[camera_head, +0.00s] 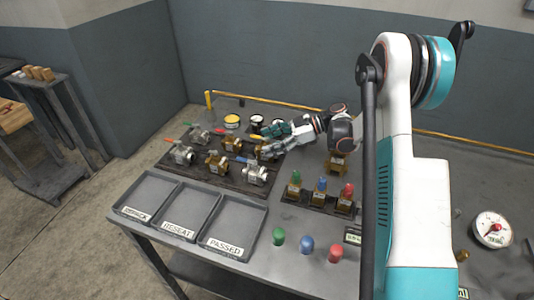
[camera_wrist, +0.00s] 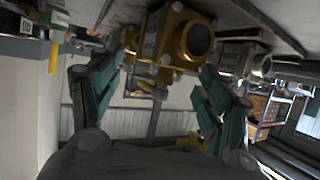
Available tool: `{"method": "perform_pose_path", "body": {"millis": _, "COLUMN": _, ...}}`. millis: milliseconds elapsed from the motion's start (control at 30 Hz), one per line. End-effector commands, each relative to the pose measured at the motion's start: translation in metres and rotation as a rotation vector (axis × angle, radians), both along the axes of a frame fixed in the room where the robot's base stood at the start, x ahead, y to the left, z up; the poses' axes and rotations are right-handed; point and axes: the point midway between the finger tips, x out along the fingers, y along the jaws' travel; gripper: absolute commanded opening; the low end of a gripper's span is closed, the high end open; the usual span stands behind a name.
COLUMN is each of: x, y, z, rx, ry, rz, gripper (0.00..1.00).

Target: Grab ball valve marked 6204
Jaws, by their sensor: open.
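Several ball valves, some brass and some steel, stand in rows on a dark board. One is a steel valve with a blue handle (camera_head: 256,173), another a brass valve (camera_head: 217,162) in the front row. My gripper (camera_head: 268,146) is over the back right of the board, its teal fingers open. In the wrist view my gripper (camera_wrist: 164,68) is open, with a brass valve (camera_wrist: 172,38) ahead of and between the fingertips. A tag shows on that valve, but I cannot read its number. The gripper partly hides the valve in the head view.
Three grey trays, one with a PASSED label (camera_head: 225,248), line the bench front. Coloured caps (camera_head: 307,245) stand beside them. A stand with brass valves (camera_head: 320,197) is to the right, with a gauge (camera_head: 492,229) further right.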

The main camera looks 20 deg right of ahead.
Motion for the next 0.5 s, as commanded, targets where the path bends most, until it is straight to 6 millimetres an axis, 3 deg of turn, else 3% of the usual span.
{"method": "perform_pose_path", "body": {"millis": 333, "x": 0.009, "y": 0.04, "z": -0.019, "rx": 0.0, "ry": 0.0, "rz": 0.002, "gripper": 0.7}}
{"method": "perform_pose_path", "body": {"millis": 500, "x": 0.012, "y": 0.049, "z": -0.021, "rx": 0.0, "ry": 0.0, "rz": 0.0, "gripper": 0.7}}
